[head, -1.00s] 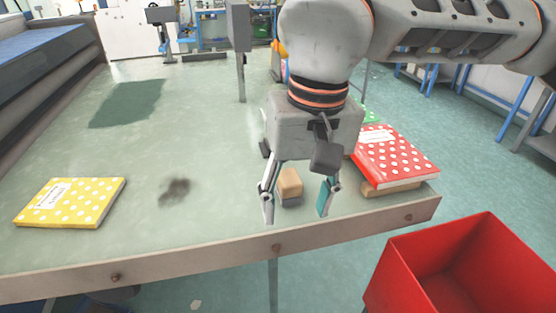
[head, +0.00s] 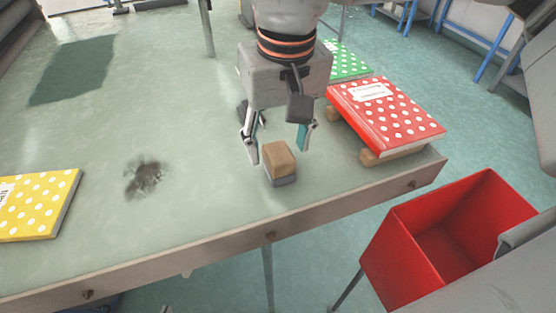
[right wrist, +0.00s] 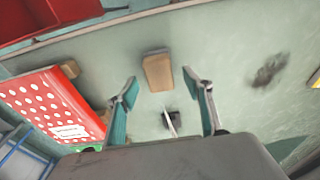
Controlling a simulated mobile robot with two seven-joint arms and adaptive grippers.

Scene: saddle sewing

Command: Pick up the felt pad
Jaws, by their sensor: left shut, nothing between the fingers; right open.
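The felt pad (head: 279,158) is a small tan block with a grey layer underneath, resting on the table near its front edge. It also shows in the right wrist view (right wrist: 158,73), beyond the fingertips. My right gripper (head: 279,148) is open and empty, fingers pointing down, just behind and above the pad. In the right wrist view, its two teal-lined fingers (right wrist: 168,84) stand apart, with the pad ahead of the gap. My left gripper is in neither view.
The table (head: 190,110) has a dark smudge (head: 146,177) left of the pad. A red dotted book (head: 385,112) lies on wooden blocks to the right, with a green book (head: 347,62) behind. A yellow book (head: 40,205) lies left. A red bin (head: 400,235) stands beyond the front edge.

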